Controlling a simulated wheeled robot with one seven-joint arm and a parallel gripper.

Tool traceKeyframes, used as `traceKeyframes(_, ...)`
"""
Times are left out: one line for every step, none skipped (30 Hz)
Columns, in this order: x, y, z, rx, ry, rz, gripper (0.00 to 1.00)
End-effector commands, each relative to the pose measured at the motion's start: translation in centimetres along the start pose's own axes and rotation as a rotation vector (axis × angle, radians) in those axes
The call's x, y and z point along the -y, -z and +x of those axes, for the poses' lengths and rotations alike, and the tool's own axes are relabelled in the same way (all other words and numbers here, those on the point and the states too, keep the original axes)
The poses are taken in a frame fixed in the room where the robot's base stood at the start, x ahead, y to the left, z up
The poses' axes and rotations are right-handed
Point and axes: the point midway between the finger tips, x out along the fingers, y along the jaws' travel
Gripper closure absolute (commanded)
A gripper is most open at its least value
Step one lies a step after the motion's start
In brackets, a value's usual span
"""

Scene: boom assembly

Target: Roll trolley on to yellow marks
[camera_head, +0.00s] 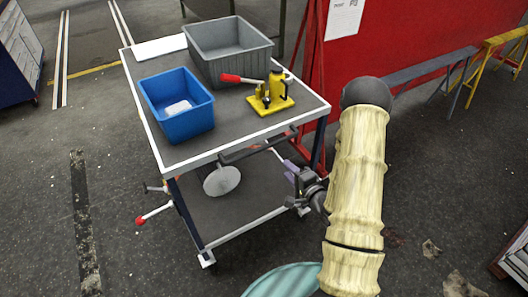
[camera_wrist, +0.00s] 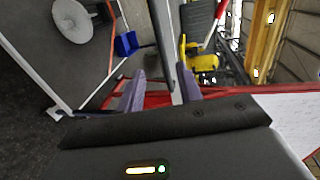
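The trolley (camera_head: 185,157) stands upright in the middle of the head view, with a grey top, white edging and a lower shelf (camera_head: 235,205). Its dark handle bar (camera_head: 258,146) runs along the near side. My gripper (camera_head: 292,172) is low at the trolley's near right, below the top and close to the handle and right leg. In the wrist view its purple fingers (camera_wrist: 163,82) are apart. A dark bar (camera_wrist: 162,35) of the trolley lies ahead between them; I cannot tell whether they touch it. A yellow floor line (camera_head: 85,73) shows beyond the trolley at upper left.
A blue bin (camera_head: 180,118), a grey bin (camera_head: 229,60) and a yellow jack (camera_head: 271,98) with a red handle stand on the trolley. A red panel (camera_head: 400,38) and benches (camera_head: 435,68) are at right. The floor left of the trolley (camera_head: 110,160) is clear.

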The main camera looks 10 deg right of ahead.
Motion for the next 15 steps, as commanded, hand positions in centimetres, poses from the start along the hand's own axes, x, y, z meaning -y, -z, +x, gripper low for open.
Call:
traceKeyframes(-0.4,0.0,0.3,0.001,0.002,-0.003,0.64)
traceKeyframes(-0.4,0.0,0.4,0.001,0.001,-0.002,0.64)
traceKeyframes(-0.4,0.1,0.5,0.001,0.002,-0.003,0.64)
traceKeyframes(-0.4,0.1,0.6,0.002,0.002,-0.003,0.64)
traceKeyframes(-0.4,0.1,0.6,0.002,0.002,-0.004,0.64)
traceKeyframes(-0.4,0.1,0.7,0.002,0.001,-0.004,0.64)
traceKeyframes(-0.4,0.1,0.8,0.002,0.002,-0.003,0.64)
traceKeyframes(-0.4,0.1,0.9,0.002,0.002,-0.003,0.64)
traceKeyframes(-0.4,0.1,1.0,0.002,0.002,-0.004,0.64)
traceKeyframes(-0.4,0.1,1.0,0.003,0.002,-0.004,0.64)
traceKeyframes(-0.4,0.1,1.1,0.003,0.001,-0.004,0.64)
traceKeyframes(-0.4,0.1,1.2,0.002,0.001,-0.003,0.64)
traceKeyframes(-0.4,0.1,1.2,0.002,0.001,-0.003,0.64)
traceKeyframes(-0.4,0.1,1.3,0.002,0.001,-0.003,0.64)
traceKeyframes(-0.4,0.1,1.4,0.002,0.001,-0.004,0.64)
